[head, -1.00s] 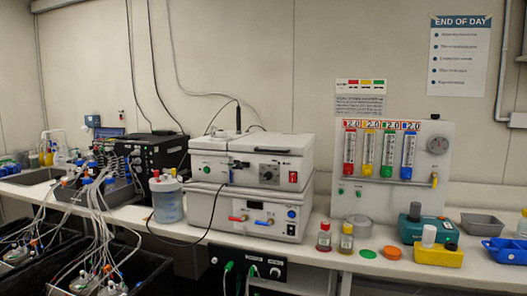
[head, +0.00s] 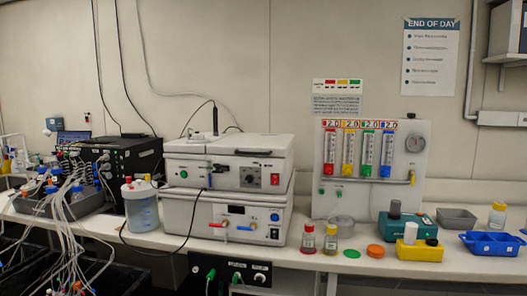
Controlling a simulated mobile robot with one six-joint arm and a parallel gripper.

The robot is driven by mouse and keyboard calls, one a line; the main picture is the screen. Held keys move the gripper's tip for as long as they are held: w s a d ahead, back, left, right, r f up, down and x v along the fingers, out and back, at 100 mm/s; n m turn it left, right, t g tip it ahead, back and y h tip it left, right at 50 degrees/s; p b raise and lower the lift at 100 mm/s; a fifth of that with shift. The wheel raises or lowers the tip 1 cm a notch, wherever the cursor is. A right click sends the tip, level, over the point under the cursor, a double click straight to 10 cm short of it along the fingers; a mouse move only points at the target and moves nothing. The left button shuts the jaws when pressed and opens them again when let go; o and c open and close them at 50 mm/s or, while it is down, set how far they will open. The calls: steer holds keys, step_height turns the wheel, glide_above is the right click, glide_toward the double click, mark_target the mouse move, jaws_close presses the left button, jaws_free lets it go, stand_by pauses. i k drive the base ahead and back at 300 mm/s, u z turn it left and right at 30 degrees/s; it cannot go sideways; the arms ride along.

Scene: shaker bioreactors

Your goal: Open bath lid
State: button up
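The bath appears to be the white two-tier unit on the bench in the head view, left of the picture's middle. Its lower body (head: 180,221) has a small dark display, a blue knob and red and blue taps. The upper section (head: 206,176) has a dark front handle (head: 253,153), a dial and a red switch. The pale flat lid (head: 265,142) on top looks closed. A dark probe with a cable stands up at the top left. My gripper is not in view.
A lidded clear jar (head: 142,208) stands close left of the bath, with a black cable running past it. Small red and yellow bottles (head: 308,239) stand to its right. Tubing and dark bins fill the lower left. A flow-meter panel (head: 322,205) stands behind at right.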

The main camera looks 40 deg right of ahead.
mark_target(259, 146)
steer(key=u, duration=0.9)
steer(key=k, duration=0.1)
steer(key=z, duration=2.05)
steer(key=k, duration=0.9)
steer(key=u, duration=0.15)
steer(key=i, duration=0.75)
steer(key=z, duration=0.05)
